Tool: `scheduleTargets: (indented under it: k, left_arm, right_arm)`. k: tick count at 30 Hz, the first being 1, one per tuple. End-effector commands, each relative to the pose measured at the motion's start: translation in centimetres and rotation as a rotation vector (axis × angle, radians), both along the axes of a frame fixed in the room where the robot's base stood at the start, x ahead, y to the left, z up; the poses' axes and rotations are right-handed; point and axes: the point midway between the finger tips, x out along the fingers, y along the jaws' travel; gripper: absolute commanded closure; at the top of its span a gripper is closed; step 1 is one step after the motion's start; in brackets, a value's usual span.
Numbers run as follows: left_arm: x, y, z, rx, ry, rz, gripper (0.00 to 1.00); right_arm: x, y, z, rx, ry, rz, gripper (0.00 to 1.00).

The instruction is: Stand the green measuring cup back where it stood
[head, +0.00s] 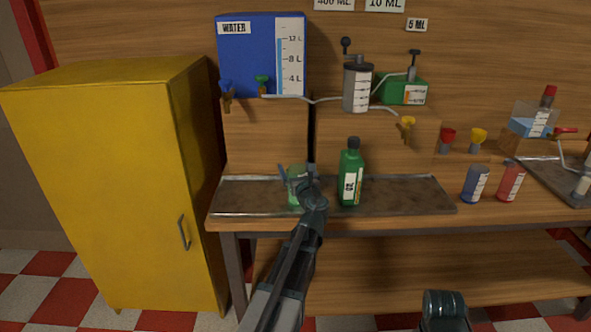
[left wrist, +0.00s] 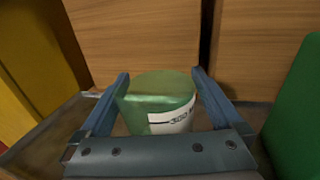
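The green measuring cup (head: 295,186) is at the left part of the long metal tray (head: 238,200) on the bench. It looks about upright, and its white label shows in the left wrist view (left wrist: 165,112). My left gripper (head: 298,177) has one finger on each side of the cup, and both fingers appear to touch it. The wrist hides part of the cup, so I cannot tell whether its base rests on the tray. A dark arm part of mine (head: 445,310) shows at the bottom right; the right gripper's fingers are not visible.
A green bottle (head: 350,178) stands on the tray just right of the cup. Blue (head: 474,184) and red (head: 511,181) cylinders stand right of the tray. A wooden riser (head: 265,135) is behind, and a yellow cabinet (head: 110,190) is at left. The tray's right part is clear.

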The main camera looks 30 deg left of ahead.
Motion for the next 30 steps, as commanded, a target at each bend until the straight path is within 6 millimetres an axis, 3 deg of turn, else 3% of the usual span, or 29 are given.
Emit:
scheduleTargets:
  k: [10,21,30]
  left_arm:
    - [-1.0,-0.9,0.0,0.0,0.0,-0.001,0.0]
    - [-6.7,-6.5,0.0,0.0,0.0,-0.003,0.0]
    - [-9.4,-9.3,0.0,0.0,0.0,-0.002,0.0]
  right_arm:
    - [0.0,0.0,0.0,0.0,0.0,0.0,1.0]
    - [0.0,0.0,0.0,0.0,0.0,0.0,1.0]
    - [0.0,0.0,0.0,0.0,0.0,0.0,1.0]
